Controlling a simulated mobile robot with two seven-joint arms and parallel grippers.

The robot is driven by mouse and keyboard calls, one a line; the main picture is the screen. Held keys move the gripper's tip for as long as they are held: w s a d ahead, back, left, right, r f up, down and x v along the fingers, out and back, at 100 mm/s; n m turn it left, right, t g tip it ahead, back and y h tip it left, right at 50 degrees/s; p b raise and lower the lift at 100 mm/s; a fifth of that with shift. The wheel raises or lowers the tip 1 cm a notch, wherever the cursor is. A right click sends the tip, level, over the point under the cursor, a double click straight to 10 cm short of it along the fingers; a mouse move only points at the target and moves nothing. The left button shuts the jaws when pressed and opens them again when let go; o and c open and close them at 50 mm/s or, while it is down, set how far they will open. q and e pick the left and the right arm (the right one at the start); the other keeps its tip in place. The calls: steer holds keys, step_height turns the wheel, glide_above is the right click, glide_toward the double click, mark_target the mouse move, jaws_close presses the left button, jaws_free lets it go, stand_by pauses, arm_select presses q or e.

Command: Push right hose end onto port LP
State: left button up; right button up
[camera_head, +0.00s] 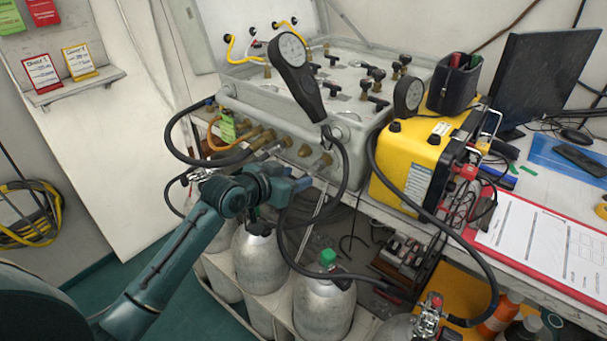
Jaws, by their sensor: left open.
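The grey air panel box (350,132) stands on the bench with a row of brass ports (304,151) along its front face. The port labels are too small to read, so I cannot tell which is LP. Black hoses (343,180) hang in front of the panel and loop down. Another black hose (490,268) curves down to a red and silver fitting (430,304) at the lower right; I cannot tell which is the right hose end. My left gripper (303,183) is open, just below the ports and beside a hanging hose. My right gripper is not in view.
Silver cylinders (323,302) stand below the bench. Hoses crowd the space under the panel.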

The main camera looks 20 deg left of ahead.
mark_target(307, 174)
arm_select(q)
steer(key=x, duration=0.4)
steer(key=shift+w+d+f, duration=0.1)
steer(key=shift+w+f, duration=0.05)
steer(key=shift+w, duration=0.2)
steer(key=shift+c, duration=0.6)
jaws_close()
